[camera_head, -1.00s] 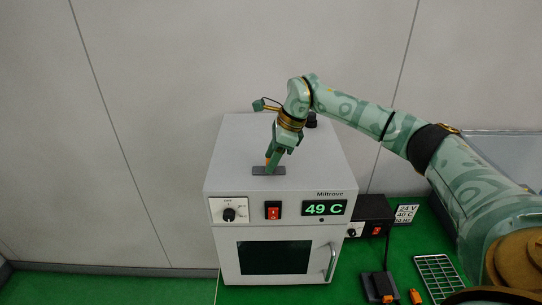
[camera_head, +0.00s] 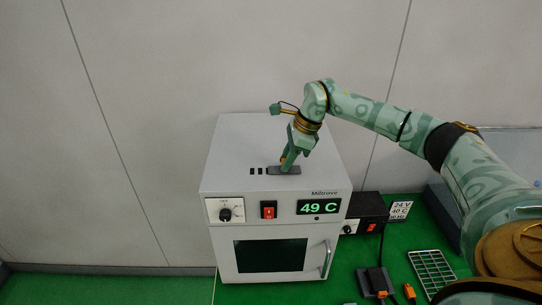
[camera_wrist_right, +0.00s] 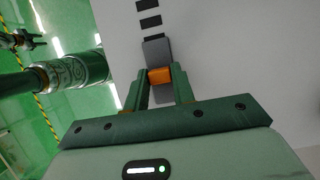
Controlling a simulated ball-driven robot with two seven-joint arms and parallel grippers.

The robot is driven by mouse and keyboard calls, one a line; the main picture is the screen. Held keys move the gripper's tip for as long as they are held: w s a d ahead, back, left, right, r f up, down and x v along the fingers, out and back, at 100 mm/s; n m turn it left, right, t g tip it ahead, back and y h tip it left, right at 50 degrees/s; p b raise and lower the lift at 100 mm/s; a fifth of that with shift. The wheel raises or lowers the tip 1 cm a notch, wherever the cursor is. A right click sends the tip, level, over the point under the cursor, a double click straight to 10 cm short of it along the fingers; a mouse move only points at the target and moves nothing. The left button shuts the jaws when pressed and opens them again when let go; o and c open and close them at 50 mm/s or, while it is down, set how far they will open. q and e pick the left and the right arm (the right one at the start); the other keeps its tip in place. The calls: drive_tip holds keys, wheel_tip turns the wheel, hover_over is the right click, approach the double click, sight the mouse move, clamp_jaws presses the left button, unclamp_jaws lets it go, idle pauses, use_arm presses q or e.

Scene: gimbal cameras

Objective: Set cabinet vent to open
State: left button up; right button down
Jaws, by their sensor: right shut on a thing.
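The cabinet (camera_head: 225,163) is a light grey box with a display reading 49 C. On its top is the vent, with a dark grey slide plate (camera_head: 291,170) and dark slots (camera_head: 256,171) uncovered to its left. My right gripper (camera_head: 285,163) is over the slide, shut on its small orange tab. In the right wrist view, the orange tab (camera_wrist_right: 160,75) is between my fingers, with the grey slide (camera_wrist_right: 157,50) under it and several black slots (camera_wrist_right: 148,14) showing beyond.
The cabinet front has a knob (camera_head: 225,213), a red switch (camera_head: 268,210) and a door handle (camera_head: 327,259). A black power unit (camera_head: 367,213) stands at its right, and a white wire rack (camera_head: 433,270) lies on the green bench. The space above the cabinet's left side is clear.

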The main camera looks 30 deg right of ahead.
drive_tip(key=shift+s+d, duration=0.15)
drive_tip(key=shift+d, duration=0.25)
drive_tip(key=shift+a, duration=0.1)
drive_tip(key=c, duration=1.3)
unclamp_jaws()
drive_tip(key=shift+c, duration=0.2)
drive_tip(key=shift+o, duration=0.9)
drive_tip(key=shift+s+d, duration=0.1)
drive_tip(key=shift+d, duration=0.1)
drive_tip(key=shift+r, duration=0.1)
drive_tip(key=shift+r, duration=0.3)
drive_tip(key=b+v, duration=0.1)
drive_tip(key=v, duration=1.4)
drive_tip(key=shift+s+d+r, duration=0.2)
drive_tip(key=shift+s+d, duration=0.05)
